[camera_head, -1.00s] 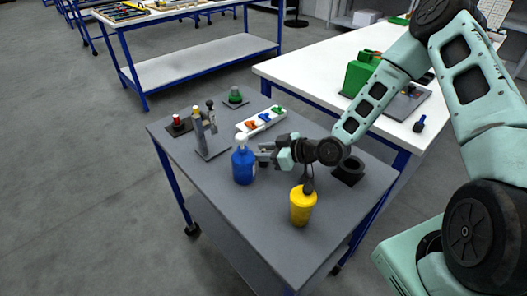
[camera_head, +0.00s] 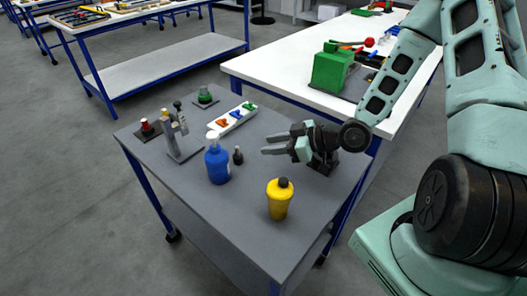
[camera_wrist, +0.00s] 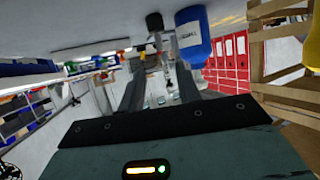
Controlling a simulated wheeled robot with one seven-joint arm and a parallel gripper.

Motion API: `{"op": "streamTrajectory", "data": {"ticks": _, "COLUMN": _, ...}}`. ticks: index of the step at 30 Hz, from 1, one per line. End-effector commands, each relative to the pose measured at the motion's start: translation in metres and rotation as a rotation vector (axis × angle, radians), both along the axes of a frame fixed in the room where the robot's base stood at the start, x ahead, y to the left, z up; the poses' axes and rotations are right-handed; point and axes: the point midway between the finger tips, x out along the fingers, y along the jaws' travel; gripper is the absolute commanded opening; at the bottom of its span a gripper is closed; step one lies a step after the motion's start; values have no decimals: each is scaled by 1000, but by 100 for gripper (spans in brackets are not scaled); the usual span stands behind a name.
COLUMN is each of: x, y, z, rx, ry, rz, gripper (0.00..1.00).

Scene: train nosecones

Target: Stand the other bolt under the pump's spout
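The blue pump bottle (camera_head: 217,165) with a white pump head stands on the grey table. A small dark piece, which looks like the bolt (camera_head: 238,156), stands upright just right of the bottle, apart from it. Which way the spout points is too small to tell. My gripper (camera_head: 264,144) is open and empty, a little right of the dark piece, fingers pointing left towards it. In the wrist view the blue bottle (camera_wrist: 190,36) and the dark piece (camera_wrist: 154,22) show beyond the open fingers, near the top edge.
A yellow bottle (camera_head: 280,199) stands near the front of the table (camera_head: 240,232). Behind are a grey stand (camera_head: 183,150), a red-topped piece (camera_head: 146,129), a green piece (camera_head: 205,97) and a white tray (camera_head: 229,121) with coloured parts. The front left of the table is clear.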

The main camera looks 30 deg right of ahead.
Motion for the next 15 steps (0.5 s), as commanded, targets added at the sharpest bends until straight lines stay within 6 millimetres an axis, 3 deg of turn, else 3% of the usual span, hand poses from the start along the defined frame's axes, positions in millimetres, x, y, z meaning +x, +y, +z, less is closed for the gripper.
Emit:
{"op": "streamTrajectory", "data": {"ticks": 8, "x": -13, "y": 33, "z": -5, "rx": -267, "ry": 224, "rz": 83, "gripper": 34}}
{"op": "streamTrajectory", "data": {"ticks": 15, "x": -50, "y": 67, "z": 25, "rx": -555, "ry": 469, "rz": 47, "gripper": 34}}
